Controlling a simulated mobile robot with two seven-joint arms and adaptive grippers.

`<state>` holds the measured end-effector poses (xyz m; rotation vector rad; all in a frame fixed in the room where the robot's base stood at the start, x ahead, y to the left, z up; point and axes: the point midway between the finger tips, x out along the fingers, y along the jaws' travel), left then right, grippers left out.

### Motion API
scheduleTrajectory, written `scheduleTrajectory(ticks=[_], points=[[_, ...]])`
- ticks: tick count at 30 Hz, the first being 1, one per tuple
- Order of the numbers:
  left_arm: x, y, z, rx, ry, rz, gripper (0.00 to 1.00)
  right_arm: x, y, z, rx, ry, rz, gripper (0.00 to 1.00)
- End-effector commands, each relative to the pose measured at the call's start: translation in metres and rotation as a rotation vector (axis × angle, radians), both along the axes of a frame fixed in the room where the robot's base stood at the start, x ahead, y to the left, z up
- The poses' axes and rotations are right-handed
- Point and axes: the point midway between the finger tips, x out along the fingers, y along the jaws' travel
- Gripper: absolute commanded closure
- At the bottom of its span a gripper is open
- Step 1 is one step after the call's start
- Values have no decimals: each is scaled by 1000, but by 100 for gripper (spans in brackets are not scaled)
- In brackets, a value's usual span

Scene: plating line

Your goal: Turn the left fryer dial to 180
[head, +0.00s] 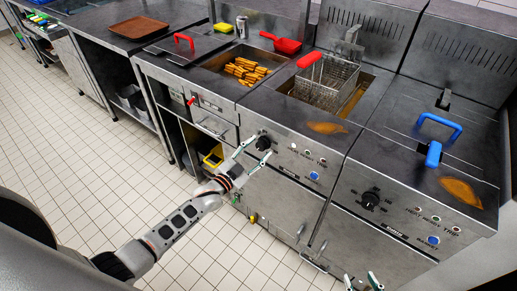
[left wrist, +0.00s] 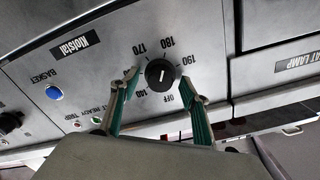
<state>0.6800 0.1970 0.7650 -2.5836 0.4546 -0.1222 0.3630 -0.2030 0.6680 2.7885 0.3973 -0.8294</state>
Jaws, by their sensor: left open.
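The left fryer dial (head: 263,143) is a black round knob on the left fryer's front panel. In the left wrist view the dial (left wrist: 161,73) has printed marks around it, including 170, 180, 190, OFF and 140. A small white mark shows on its face, but I cannot tell clearly which number it points to. My left gripper (head: 259,151) is open, with one green-padded finger on each side of the dial. Whether the pads touch it is unclear. My right gripper (head: 361,280) shows only its separated fingertips at the bottom edge, with nothing visible between them.
A blue button (left wrist: 54,92) and small lamps sit beside the dial. A fry basket (head: 326,82) with a red handle stands over the left fryer. The right fryer has its own dial (head: 370,200) and a blue-handled lid (head: 420,135). The tiled floor (head: 225,265) in front is clear.

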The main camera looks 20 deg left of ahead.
Motion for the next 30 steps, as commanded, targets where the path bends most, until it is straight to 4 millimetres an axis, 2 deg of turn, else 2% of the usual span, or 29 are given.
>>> scheduleTrajectory(ticks=[15,21,30], points=[[-89,32,-1,0,3,-1,54,0,1,0,3,1,-1,60],[-105,38,0,0,1,0,54,0,1,0,3,1,-1,60],[-107,39,0,0,1,0,54,0,1,0,4,0,-1,60]])
